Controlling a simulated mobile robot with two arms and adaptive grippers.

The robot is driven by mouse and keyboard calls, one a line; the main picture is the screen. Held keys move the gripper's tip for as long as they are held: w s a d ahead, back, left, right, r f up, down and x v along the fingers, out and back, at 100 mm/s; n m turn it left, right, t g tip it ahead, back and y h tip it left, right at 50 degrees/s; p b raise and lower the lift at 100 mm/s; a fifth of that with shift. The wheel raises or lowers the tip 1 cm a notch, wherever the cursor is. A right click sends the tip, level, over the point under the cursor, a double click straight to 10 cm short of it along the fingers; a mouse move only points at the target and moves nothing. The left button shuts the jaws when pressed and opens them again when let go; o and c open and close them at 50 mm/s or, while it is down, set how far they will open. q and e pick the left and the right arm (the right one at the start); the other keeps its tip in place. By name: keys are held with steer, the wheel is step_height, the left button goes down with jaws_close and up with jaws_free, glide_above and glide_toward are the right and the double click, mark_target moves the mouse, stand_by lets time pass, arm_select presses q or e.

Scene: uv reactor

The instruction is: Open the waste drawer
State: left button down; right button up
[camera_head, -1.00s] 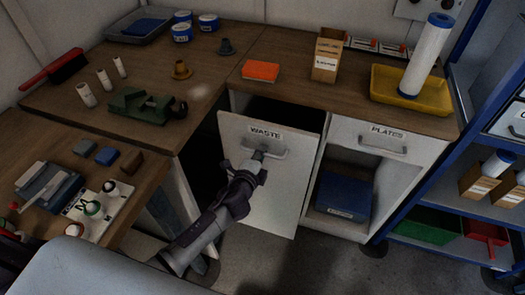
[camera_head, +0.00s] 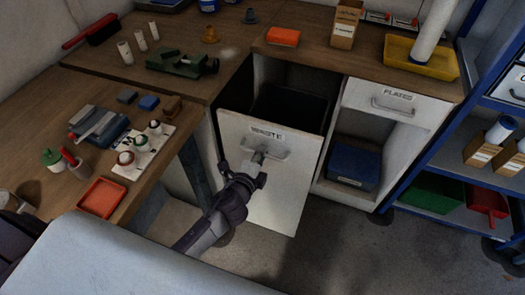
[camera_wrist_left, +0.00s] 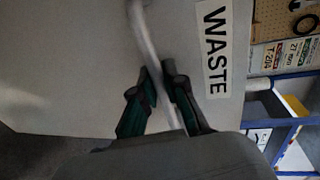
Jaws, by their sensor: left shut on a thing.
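The waste drawer (camera_head: 270,190) has a white front with a WASTE label (camera_head: 266,134). It stands pulled out from the bench, and a dark bin (camera_head: 290,108) shows in the gap behind the front. My left gripper (camera_head: 256,162) is shut on the drawer's metal handle (camera_head: 275,153). In the left wrist view the two fingers (camera_wrist_left: 160,90) close around the handle bar (camera_wrist_left: 148,40), beside the WASTE label (camera_wrist_left: 214,48). My right gripper is not in view.
The PLATES drawer (camera_head: 392,100) is shut, above an open shelf with a blue box (camera_head: 353,165). A blue rack (camera_head: 460,150) stands at the right. A side bench (camera_head: 50,120) holding tools and an orange tray (camera_head: 102,198) is at the left. Grey floor (camera_head: 340,245) is clear.

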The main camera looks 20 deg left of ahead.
arm_select(q)
steer(key=c, duration=1.2)
jaws_free()
steer(key=v, duration=1.2)
